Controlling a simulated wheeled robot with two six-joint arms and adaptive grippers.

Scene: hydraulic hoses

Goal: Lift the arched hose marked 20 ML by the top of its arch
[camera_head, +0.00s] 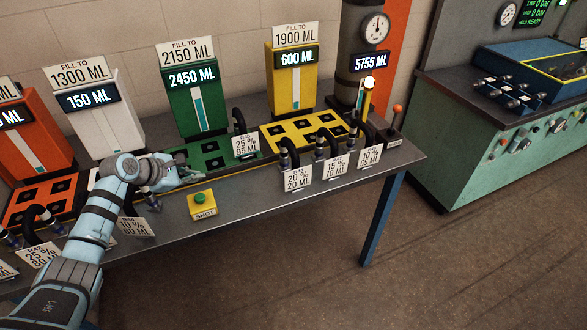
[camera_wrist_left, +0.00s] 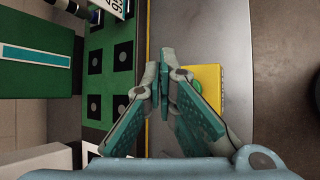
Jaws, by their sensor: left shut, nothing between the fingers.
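The arched black hose (camera_head: 291,144) with the white tag (camera_head: 298,179) reading 20 % 20 ML stands in the head view near the table's front edge, in front of the yellow station. Its tag hides its lower part. My left gripper (camera_head: 203,173) is shut and empty above the table, by the green station's base and well left of that hose. In the left wrist view its fingertips (camera_wrist_left: 166,78) are together, with nothing between them. The 20 ML hose is not in the left wrist view. My right gripper is not in view.
Hoses tagged 70 ML (camera_head: 335,165) and 55 ML (camera_head: 370,157) stand just right of the 20 ML hose. The 95 ML hose (camera_head: 239,120) stands to its left, farther back. A yellow SHOT button box (camera_head: 204,206) sits near the front edge, below my left gripper.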

